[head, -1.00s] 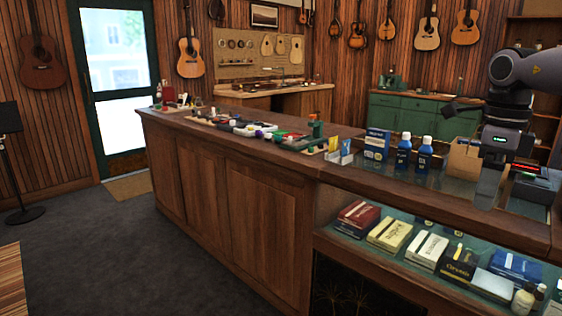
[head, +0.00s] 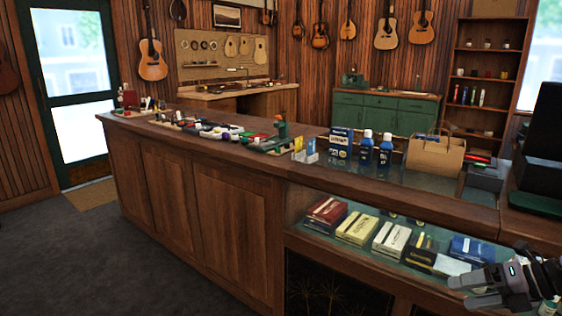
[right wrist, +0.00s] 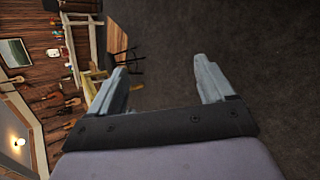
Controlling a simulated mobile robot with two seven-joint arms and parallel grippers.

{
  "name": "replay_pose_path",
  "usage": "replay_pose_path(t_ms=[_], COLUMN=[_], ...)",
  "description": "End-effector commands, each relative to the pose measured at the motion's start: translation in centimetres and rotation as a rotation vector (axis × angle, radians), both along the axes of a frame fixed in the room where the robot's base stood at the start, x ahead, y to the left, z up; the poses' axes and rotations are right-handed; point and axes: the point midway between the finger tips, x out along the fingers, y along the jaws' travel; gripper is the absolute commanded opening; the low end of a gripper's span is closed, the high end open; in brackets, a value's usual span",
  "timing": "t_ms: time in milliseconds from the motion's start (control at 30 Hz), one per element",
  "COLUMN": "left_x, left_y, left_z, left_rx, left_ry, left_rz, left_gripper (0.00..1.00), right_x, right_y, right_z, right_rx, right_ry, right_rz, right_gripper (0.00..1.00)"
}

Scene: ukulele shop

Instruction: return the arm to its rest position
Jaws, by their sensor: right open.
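My right gripper (head: 462,291) is low at the right edge of the head view, in front of the glass display case and clear of the counter top. It is open and points left. In the right wrist view its two fingers (right wrist: 162,75) are spread with nothing between them, and dark floor lies beyond. My left gripper is in neither view.
The wooden counter (head: 225,222) runs across the head view. A paper bag (head: 435,155), blue bottles (head: 385,149) and a blue box (head: 341,142) stand on it. The display case holds several boxes, such as a red one (head: 327,213). Open floor (head: 110,265) lies at left.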

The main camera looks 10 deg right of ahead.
Motion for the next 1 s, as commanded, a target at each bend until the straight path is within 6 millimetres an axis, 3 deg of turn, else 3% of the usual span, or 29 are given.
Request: replay_pose_path(t_ms=[33, 267, 467, 733, 1000], left_x=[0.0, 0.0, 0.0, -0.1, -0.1], left_y=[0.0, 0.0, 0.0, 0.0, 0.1], left_z=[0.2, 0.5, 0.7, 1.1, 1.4], left_rx=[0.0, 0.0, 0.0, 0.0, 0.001], left_ry=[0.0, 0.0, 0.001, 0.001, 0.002], left_rz=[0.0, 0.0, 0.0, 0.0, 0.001], left_gripper=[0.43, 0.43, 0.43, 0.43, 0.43], right_x=[-0.9, -4.0, -6.8, -10.2, -12.3], right_y=[0.3, 2.6, 6.4, 14.5, 24.5], right_z=[-1.7, -8.1, -13.1, -18.2, -19.9], right_rx=[0.078, 0.396, 0.674, 1.048, 1.374], right_ry=[0.004, 0.052, 0.143, 0.348, 0.631], right_rz=[-0.083, -0.45, -0.767, -1.168, -1.481], right_gripper=[0.82, 0.82, 0.82, 0.82, 0.82])
